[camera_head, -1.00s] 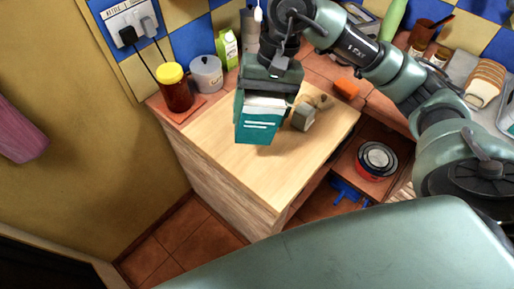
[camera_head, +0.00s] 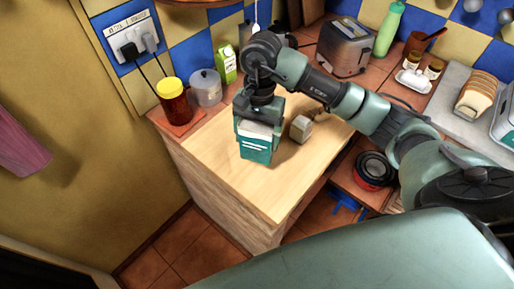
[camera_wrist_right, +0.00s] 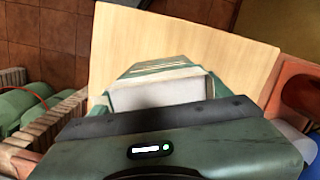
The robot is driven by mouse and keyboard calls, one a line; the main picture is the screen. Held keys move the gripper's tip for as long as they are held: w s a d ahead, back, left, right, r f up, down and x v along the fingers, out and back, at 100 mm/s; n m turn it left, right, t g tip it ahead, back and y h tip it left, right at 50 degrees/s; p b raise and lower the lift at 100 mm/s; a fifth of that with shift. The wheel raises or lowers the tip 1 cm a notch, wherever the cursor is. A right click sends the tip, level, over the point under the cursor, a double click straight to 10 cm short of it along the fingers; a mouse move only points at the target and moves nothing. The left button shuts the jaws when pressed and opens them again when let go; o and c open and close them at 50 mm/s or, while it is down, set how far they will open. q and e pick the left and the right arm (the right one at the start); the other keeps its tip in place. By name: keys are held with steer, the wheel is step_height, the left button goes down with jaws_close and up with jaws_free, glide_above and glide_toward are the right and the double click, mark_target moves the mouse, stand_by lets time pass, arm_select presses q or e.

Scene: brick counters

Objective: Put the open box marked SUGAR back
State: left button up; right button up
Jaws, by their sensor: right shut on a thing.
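A teal box (camera_head: 255,148) with white markings and a pale top hangs upright in my right gripper (camera_head: 259,120), over the light wooden board. Its lettering is too small to read. In the right wrist view the pale top of the box (camera_wrist_right: 160,94) shows just beyond the gripper body, with the wooden surface behind it. My right gripper is shut on this box. I cannot tell whether the box touches the board. My left gripper is not in view.
A small brown and pale object (camera_head: 302,128) lies close right of the box on the wooden board (camera_head: 255,195). A yellow-lidded jar (camera_head: 174,103), a white pot (camera_head: 206,88) and a green carton (camera_head: 227,65) stand behind. The front of the board is clear.

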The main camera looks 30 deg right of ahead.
mark_target(257, 152)
step_height(257, 152, down, 3)
steer(key=shift+r, duration=0.2)
step_height(257, 152, down, 3)
steer(key=shift+f+p, duration=0.1)
steer(key=shift+p, duration=0.6)
steer(key=shift+f, duration=0.2)
steer(key=shift+f+b, duration=0.2)
steer(key=shift+b, duration=0.1)
steer(key=o, duration=1.9)
steer(key=shift+r, duration=0.1)
